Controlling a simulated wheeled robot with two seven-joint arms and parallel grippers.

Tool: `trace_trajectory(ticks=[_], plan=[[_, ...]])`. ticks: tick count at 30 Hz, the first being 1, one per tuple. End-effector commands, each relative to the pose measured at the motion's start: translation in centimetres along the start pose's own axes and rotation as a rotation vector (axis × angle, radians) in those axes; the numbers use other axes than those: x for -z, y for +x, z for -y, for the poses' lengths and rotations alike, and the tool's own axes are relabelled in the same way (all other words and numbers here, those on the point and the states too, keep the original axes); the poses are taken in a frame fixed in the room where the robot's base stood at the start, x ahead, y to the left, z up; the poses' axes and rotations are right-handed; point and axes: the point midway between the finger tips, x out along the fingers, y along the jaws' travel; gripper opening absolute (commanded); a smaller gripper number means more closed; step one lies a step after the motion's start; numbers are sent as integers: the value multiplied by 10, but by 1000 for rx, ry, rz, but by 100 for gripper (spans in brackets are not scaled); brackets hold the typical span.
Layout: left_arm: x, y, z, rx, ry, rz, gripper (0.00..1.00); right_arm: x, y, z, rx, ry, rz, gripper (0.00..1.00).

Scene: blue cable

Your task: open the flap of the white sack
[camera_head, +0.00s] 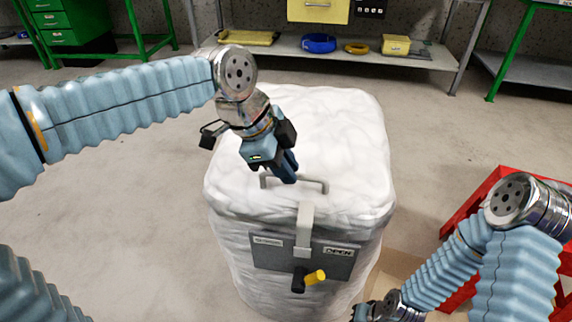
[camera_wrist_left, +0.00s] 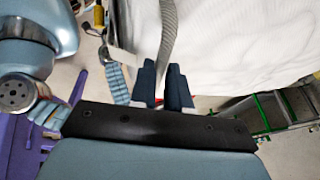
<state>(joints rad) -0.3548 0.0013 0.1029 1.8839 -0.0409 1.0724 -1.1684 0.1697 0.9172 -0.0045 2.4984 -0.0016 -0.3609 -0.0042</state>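The white sack (camera_head: 345,125) stands upright in the middle of the head view, its lid flap down on top. A grey handle (camera_head: 322,184) sits on the flap, and a grey strap (camera_head: 304,230) runs down to a front plate (camera_head: 345,263) marked OPEN. Below it is a black latch with a yellow lever (camera_head: 316,277). My left gripper (camera_head: 288,175) is at the handle; in the left wrist view the grey handle (camera_wrist_left: 168,45) passes between its close fingers (camera_wrist_left: 164,85), which look shut on it. My right gripper (camera_head: 365,312) is low, partly cut off, beside the sack's lower right.
A red frame (camera_head: 470,213) stands right of the sack, by my right arm. A shelf bench (camera_head: 350,52) with a blue coil (camera_head: 318,43) and yellow items is behind. The concrete floor left of the sack is clear.

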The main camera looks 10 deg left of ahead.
Motion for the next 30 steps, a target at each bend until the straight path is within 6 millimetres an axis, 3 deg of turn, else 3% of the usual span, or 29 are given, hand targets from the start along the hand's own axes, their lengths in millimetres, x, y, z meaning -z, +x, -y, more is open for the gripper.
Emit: trace_trajectory(ticks=[3,17,23,30], plan=[[0,0,0,0,0,0,0,0,0,0,0,0,0,0],[2,-7,2,-9,-4,1,0,0,-8,3,0,0,0,0],[12,-31,13,-54,-24,1,0,-3,-34,18,8,-9,10,0],[31,-77,39,-114,-50,0,0,-12,-80,51,31,-31,35,0]])
